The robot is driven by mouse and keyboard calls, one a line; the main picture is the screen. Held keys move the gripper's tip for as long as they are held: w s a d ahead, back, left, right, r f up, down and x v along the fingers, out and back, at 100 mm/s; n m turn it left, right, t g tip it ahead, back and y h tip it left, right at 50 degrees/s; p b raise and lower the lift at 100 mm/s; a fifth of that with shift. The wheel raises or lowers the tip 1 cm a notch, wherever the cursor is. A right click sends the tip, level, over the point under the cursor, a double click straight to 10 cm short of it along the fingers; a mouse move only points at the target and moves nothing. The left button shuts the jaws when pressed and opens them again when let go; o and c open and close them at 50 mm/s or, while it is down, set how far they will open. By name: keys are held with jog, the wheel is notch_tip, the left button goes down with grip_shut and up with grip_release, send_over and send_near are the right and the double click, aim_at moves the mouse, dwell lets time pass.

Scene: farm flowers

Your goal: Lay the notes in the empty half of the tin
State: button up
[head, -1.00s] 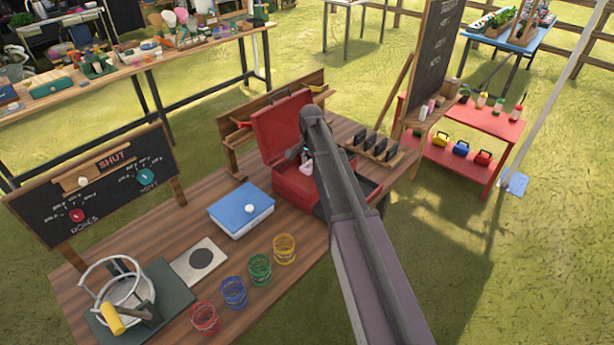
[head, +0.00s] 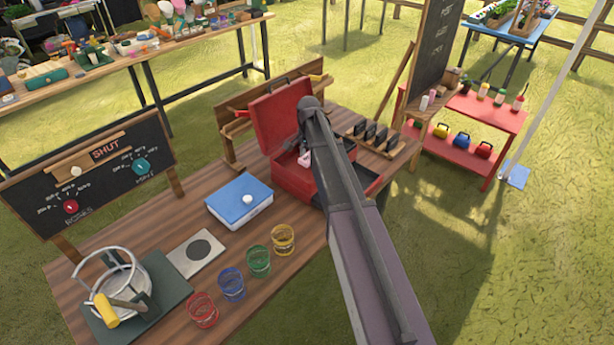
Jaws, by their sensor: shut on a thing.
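The red tin (head: 293,181) stands open on the wooden table, its lid (head: 280,124) raised at the back. My gripper (head: 304,152) is over the tin's opening, mostly hidden behind my arm. It is shut on a small pale pink thing (head: 304,160), which looks like the notes. The pink thing is at or just above the tin's rim; I cannot tell whether it touches anything. My arm crosses the tin and hides most of its inside, including how its halves are filled. A dark part (head: 364,180) shows to the right of my arm.
A blue-lidded box (head: 240,203) and several coloured glasses (head: 258,261) stand left and in front of the tin. A wooden rack with black pieces (head: 376,137) is behind right. A chalkboard (head: 88,180) and a scale plate (head: 197,253) are further left.

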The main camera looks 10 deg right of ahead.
aim_at(309, 177)
jog(key=shift+f+b, duration=1.6)
jog(key=shift+f, duration=0.35)
jog(key=shift+f+b, duration=1.9)
jog(key=shift+f, duration=0.15)
jog(key=o, duration=1)
jog(key=shift+o, duration=0.2)
jog(key=shift+r, duration=0.2)
notch_tip(309, 177, up, 12)
jog(key=p, duration=1.2)
